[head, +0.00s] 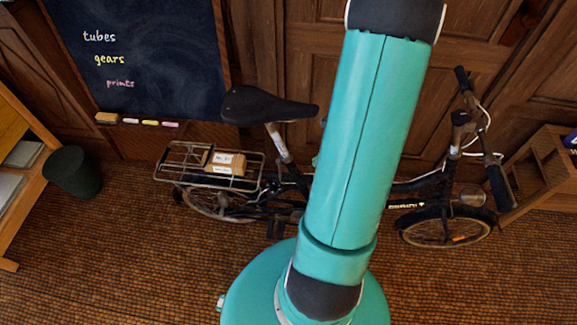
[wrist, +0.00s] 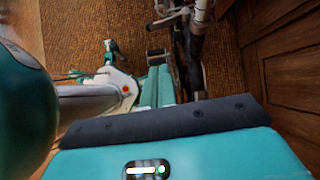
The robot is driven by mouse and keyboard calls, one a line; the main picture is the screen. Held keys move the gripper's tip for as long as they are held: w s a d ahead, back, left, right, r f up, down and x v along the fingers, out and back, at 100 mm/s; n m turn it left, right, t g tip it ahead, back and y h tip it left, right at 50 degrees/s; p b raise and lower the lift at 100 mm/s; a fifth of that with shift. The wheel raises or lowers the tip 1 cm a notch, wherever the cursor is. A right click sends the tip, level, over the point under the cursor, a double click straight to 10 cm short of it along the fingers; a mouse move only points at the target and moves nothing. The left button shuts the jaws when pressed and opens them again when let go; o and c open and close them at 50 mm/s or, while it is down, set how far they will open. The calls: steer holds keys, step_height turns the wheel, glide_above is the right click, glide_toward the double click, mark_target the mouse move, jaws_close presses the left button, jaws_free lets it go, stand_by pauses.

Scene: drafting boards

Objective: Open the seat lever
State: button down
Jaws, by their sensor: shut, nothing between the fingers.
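The bicycle stands upright against the wood panelling in the head view. Its dark seat (head: 268,105) sits on a silver seat post (head: 278,143) left of my teal arm. The clamp area below the post is small and dark, and I cannot make out the seat lever or its position. My arm crosses in front of the bicycle's middle and leaves the top of the head view. My gripper's fingers show in neither view. The wrist view shows part of the bicycle (wrist: 193,48) at the top, beyond my own teal parts.
A rear rack (head: 172,172) carries a cardboard box (head: 225,163). A chalkboard (head: 140,65) stands behind. A dark bin (head: 72,172) and wooden shelf (head: 20,115) are at left; a wooden stand (head: 535,175) is right of the handlebar (head: 499,186). The tiled floor (head: 130,270) is clear at front left.

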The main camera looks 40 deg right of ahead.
glide_toward(280, 179)
step_height(280, 179, down, 4)
steer(key=w, duration=0.1)
steer(key=w+a+f, duration=0.1)
steer(key=w+f, duration=0.1)
steer(key=shift+a, duration=0.3)
steer(key=shift+w+a+f, duration=0.1)
steer(key=shift+w+a, duration=0.05)
steer(key=shift+a, duration=0.3)
steer(key=shift+w+a+f, duration=0.1)
steer(key=shift+w+a, duration=0.1)
steer(key=shift+a, duration=0.25)
steer(key=shift+s+d+r, duration=0.2)
steer(key=shift+d, duration=0.55)
